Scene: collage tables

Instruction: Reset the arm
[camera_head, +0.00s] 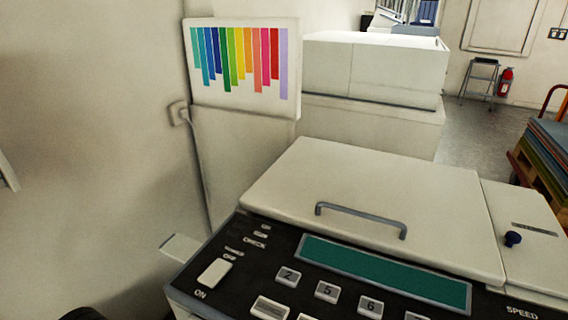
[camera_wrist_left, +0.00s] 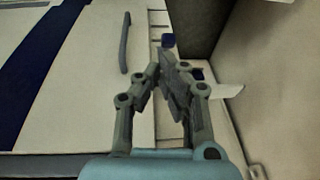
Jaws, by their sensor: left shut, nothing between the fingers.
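My left gripper (camera_wrist_left: 164,68) shows in the left wrist view with its fingers together and nothing between them. In the head view neither gripper shows; only a dark rounded shape is at the bottom left edge.
A wall stands close on the left. A colour chart (camera_head: 242,65) hangs behind. Open floor (camera_head: 475,135) lies beyond.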

